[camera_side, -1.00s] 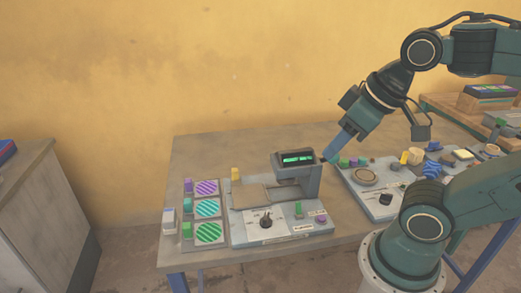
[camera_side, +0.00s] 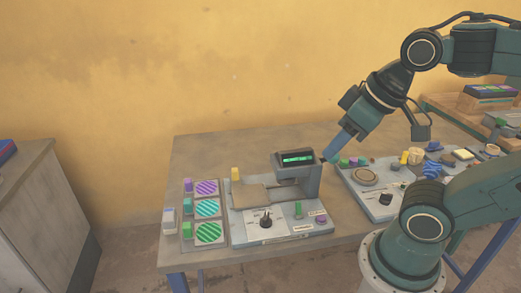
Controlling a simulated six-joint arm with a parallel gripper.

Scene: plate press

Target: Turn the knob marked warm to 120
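A small black knob (camera_side: 266,220) stands on the pale front panel of the grey press (camera_side: 313,181). A second dark knob (camera_side: 385,199) is on the panel of the device to the right. The markings beside both knobs are too small to read, so I cannot tell which is marked warm. The press head has a display (camera_side: 297,158) with green digits, also unreadable. My gripper (camera_side: 332,156) points down and left just behind and right of the press head, apart from both knobs. Its fingers are too small to show whether they are open.
Striped discs (camera_side: 207,208) in purple, teal and green lie left of the press, with coloured blocks beside them. A tan plate (camera_side: 249,196) lies left of the press head. Several small parts crowd the right device. The table's back left is clear.

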